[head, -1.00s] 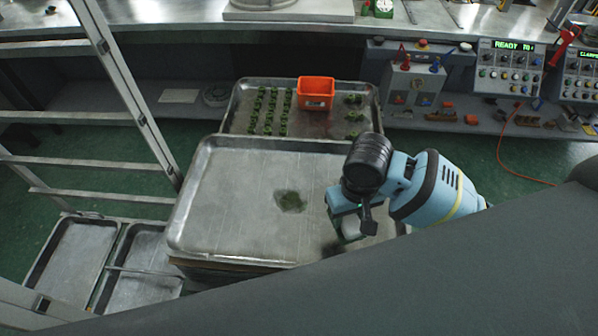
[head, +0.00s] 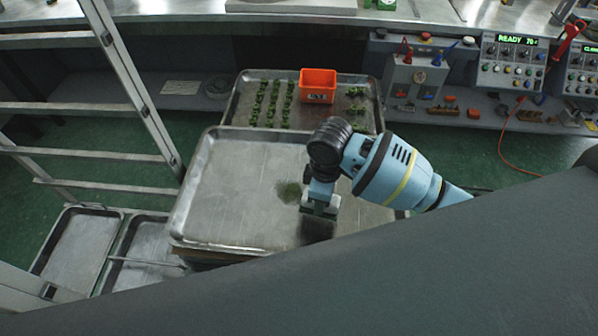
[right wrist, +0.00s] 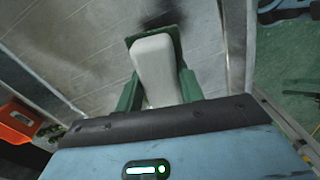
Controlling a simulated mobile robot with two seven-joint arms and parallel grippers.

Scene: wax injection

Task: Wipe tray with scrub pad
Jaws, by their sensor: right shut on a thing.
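The metal tray (head: 225,190) is the near one, on a stack in the middle of the head view. A greenish-brown stain (head: 288,192) lies on its bare floor. My right gripper (head: 319,210) is over the tray's right part, just right of the stain. In the right wrist view its green fingers (right wrist: 158,90) are shut on a scrub pad, a whitish block (right wrist: 157,65) with a green edge at its far end. A dark shadow lies on the tray by the pad; I cannot tell whether they touch. My left gripper is not in view.
A second tray (head: 233,115) behind holds rows of small green pieces and an orange bin (head: 318,84). A rack (head: 125,75) stands at left, with trays (head: 75,250) low beside it. Control boxes (head: 511,62) line the back bench.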

